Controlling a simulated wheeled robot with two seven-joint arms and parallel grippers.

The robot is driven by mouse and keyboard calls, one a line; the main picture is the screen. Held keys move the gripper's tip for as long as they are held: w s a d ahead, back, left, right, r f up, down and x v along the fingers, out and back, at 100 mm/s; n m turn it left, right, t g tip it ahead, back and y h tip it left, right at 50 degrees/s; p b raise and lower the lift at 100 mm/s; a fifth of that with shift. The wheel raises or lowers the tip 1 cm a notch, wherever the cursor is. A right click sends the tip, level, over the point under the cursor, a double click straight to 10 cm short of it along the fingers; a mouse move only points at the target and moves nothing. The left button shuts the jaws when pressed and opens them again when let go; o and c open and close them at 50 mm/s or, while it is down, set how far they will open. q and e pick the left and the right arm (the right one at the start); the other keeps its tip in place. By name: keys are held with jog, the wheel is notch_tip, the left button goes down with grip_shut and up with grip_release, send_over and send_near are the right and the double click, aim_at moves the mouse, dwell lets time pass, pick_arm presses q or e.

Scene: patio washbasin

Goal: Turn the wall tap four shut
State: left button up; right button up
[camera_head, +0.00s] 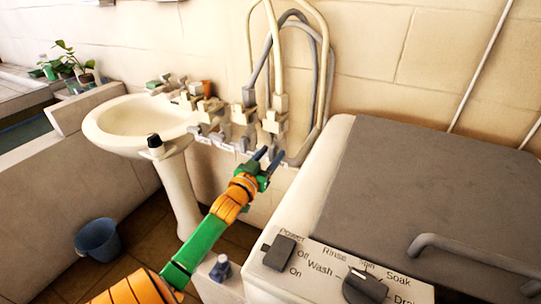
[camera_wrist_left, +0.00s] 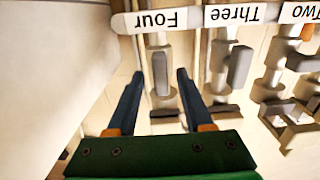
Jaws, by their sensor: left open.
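Wall tap four (camera_head: 272,122) is the rightmost in the row of wall taps, with a hose rising from it. In the left wrist view its label "Four" (camera_wrist_left: 161,20) reads upside down, and its grey lever (camera_wrist_left: 160,74) lies lengthwise up and down the picture. My left gripper (camera_head: 267,156) is just below and in front of this tap. In the wrist view the two blue fingers of the gripper (camera_wrist_left: 156,84) are apart, one on each side of the lever, and I see gaps. The gripper is empty. My right gripper is not in view.
Tap three (camera_wrist_left: 238,68) is close beside tap four, and tap two (camera_wrist_left: 302,62) is beyond it. A washing machine (camera_head: 425,180) stands right of my left arm. A white basin (camera_head: 130,120) is to the left, and a blue bucket (camera_head: 97,238) is on the floor.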

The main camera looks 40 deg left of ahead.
pick_arm(q)
grip_shut()
jog(key=shift+m, duration=0.3)
jog(key=m+p, duration=0.1)
jog(key=m, duration=0.1)
jog(key=shift+r+m+p, duration=0.15)
jog(key=shift+m+p, duration=0.25)
jog(key=m+p, duration=0.1)
jog(key=m, duration=0.3)
jog(key=shift+d+m, duration=0.1)
jog(key=shift+m, duration=0.2)
jog(key=m, duration=0.4)
jog(key=shift+f+p, duration=0.25)
jog(key=shift+p, duration=0.05)
jog(key=m, duration=0.5)
jog(key=shift+d+f+m, duration=0.1)
jog(key=shift+m, duration=0.3)
